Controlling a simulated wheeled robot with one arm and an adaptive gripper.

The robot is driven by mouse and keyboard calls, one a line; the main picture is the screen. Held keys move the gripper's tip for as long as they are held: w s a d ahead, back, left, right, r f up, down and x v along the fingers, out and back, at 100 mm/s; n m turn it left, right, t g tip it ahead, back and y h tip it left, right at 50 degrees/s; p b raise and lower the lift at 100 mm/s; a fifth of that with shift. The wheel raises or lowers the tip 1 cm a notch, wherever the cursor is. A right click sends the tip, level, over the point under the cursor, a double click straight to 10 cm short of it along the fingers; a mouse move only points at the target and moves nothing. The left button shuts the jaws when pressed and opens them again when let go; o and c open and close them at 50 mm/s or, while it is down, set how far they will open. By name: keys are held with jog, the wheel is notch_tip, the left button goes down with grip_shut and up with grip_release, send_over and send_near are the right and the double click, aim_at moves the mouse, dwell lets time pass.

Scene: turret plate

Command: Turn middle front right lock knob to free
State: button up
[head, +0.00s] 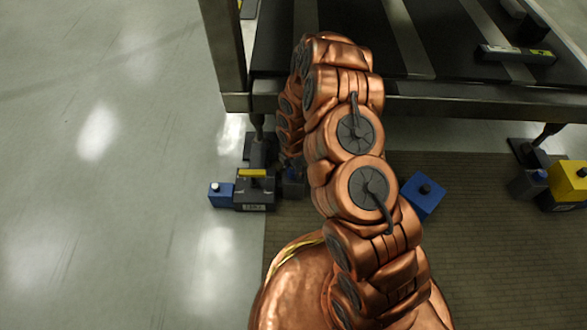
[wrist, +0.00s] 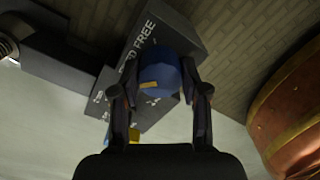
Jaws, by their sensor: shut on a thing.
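In the wrist view a round blue knob (wrist: 161,66) with a short orange mark on its near side sits over a dark grey lock block (wrist: 178,32). White lettering on the block includes the word FREE, at the upper left of the knob. My gripper (wrist: 160,92) has one finger on each side of the knob and is shut on it. The orange mark points toward the lower left, away from the word FREE. Other lettering is partly hidden by the knob and fingers. In the head view my arm hides the gripper and most of this knob.
A dark table frame (head: 450,105) stands at the back. At its left foot is a dark unit with a blue box (head: 221,194). Another blue box (head: 424,193) is right of my arm. A yellow box (head: 568,182) is at far right. Open floor lies left.

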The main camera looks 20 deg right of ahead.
jog(key=shift+s+m+p, duration=0.1)
jog(key=shift+m+p, duration=0.2)
jog(key=shift+p, duration=0.15)
jog(key=shift+s+r+m+p, duration=0.1)
jog(key=shift+r+m+p, duration=0.05)
jog(key=shift+m+p, duration=1.15)
jog(key=shift+p, duration=0.15)
jog(key=m+p, duration=0.4)
jog(key=m, duration=0.1)
jog(key=shift+d, duration=0.1)
jog(key=m+p, duration=0.3)
jog(key=m, duration=0.2)
jog(key=m+p, duration=0.3)
jog(key=m, duration=0.1)
jog(key=shift+m, duration=0.3)
